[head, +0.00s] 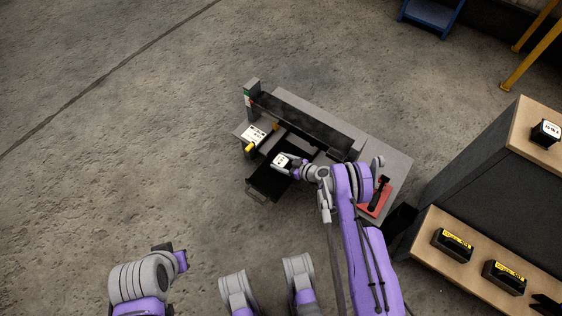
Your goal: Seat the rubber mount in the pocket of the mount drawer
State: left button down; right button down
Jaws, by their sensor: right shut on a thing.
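The mount drawer (264,184) is a black, open drawer pulled out from the front of a grey bench. A small block with a white, dark-marked top, which I take as the rubber mount (281,160), is at the drawer's inner end. My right gripper (290,162) is shut on it, reaching in from the right. I cannot tell whether the mount touches the drawer floor, and the pocket is not distinguishable. My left gripper (168,249) is at the lower left, far from the bench, and its jaws are not clear.
The bench (392,160) carries a long dark raised part (305,125), a white labelled panel (255,134) with a yellow piece, and a red holder (376,199). A wooden shelf (470,270) at right holds black, yellow-labelled boxes (452,242). Floor to the left is clear.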

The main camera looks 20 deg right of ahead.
jog(key=shift+f, duration=0.15)
grip_release()
